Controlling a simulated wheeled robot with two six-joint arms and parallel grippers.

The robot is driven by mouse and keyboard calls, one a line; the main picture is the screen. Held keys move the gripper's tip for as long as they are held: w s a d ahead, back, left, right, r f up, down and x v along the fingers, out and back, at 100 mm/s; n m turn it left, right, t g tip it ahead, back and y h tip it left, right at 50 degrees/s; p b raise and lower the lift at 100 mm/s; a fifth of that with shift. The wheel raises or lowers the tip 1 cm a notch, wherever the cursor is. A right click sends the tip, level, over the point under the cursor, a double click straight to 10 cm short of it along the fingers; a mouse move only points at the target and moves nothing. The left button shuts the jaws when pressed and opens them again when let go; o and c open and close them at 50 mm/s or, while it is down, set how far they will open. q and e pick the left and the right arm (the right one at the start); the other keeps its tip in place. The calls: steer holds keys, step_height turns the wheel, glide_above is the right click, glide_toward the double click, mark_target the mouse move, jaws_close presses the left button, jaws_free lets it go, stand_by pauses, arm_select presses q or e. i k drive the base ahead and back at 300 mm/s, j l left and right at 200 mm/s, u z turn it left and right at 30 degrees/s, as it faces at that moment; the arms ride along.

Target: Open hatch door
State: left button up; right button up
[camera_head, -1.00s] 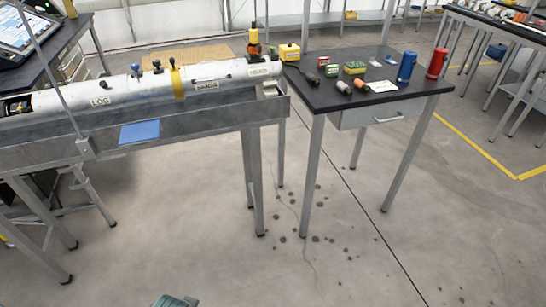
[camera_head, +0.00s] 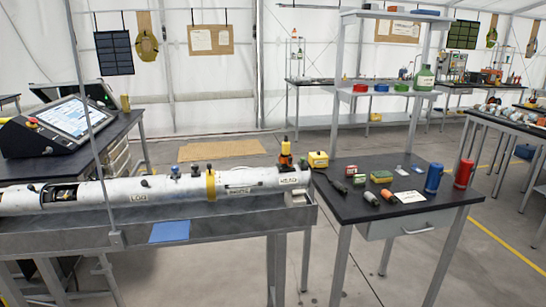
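A long white cylinder (camera_head: 165,190) lies level on a grey metal trough bench (camera_head: 60,229) at the left and middle. It has black printed labels, small dark and blue knobs on top and a yellow band (camera_head: 211,186). A dark opening (camera_head: 62,193) shows near its left end, with parts inside too small to tell. A small labelled panel (camera_head: 238,189) sits just right of the yellow band. I cannot tell which part is the hatch door, or whether it is open. Neither of my grippers is in view.
A console screen (camera_head: 68,118) stands back left. A thin upright pole (camera_head: 86,90) crosses the view. Floor at lower right is free.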

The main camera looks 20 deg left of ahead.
mark_target(150, 183)
steer(key=u, duration=1.5)
